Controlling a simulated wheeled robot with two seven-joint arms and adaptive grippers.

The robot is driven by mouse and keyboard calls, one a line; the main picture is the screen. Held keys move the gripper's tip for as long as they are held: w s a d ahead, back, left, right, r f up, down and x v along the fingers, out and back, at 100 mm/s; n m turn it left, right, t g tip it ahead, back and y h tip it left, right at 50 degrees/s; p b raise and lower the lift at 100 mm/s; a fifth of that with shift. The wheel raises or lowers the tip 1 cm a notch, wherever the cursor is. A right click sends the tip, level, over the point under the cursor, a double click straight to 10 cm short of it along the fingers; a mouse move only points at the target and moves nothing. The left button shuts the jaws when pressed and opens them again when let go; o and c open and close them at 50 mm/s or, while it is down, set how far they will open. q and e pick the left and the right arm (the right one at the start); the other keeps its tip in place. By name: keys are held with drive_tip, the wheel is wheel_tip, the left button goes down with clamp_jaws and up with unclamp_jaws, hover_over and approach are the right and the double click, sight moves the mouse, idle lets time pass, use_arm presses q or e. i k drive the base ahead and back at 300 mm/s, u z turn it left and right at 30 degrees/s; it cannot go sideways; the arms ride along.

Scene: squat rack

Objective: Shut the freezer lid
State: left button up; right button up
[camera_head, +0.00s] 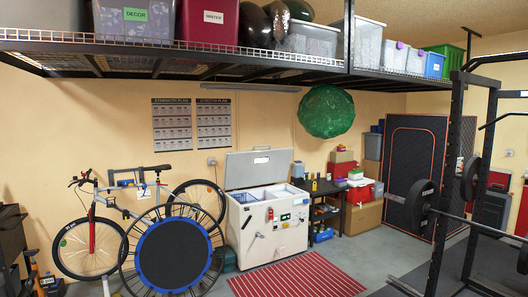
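A white chest freezer (267,238) stands against the back wall near the middle of the view. Its front carries several small magnets or stickers. The grey freezer lid (242,173) is open, raised steeply and tilted back toward the wall behind the body. A small white label shows on the inside of the lid. The open top shows bins or compartments with bluish contents. Neither of my grippers shows in the head view.
A striped red mat (297,277) lies on the floor before the freezer. A round black trampoline (173,254) with a blue rim and a bicycle (105,225) stand left of it. A dark shelf table (322,195) is close on the right. A squat rack (446,190) stands far right.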

sight(246, 168)
drive_tip(key=u, duration=0.35)
drive_tip(key=i, duration=4.95)
drive_tip(key=z, duration=1.65)
drive_tip(key=i, duration=4.3)
drive_tip(key=u, duration=1)
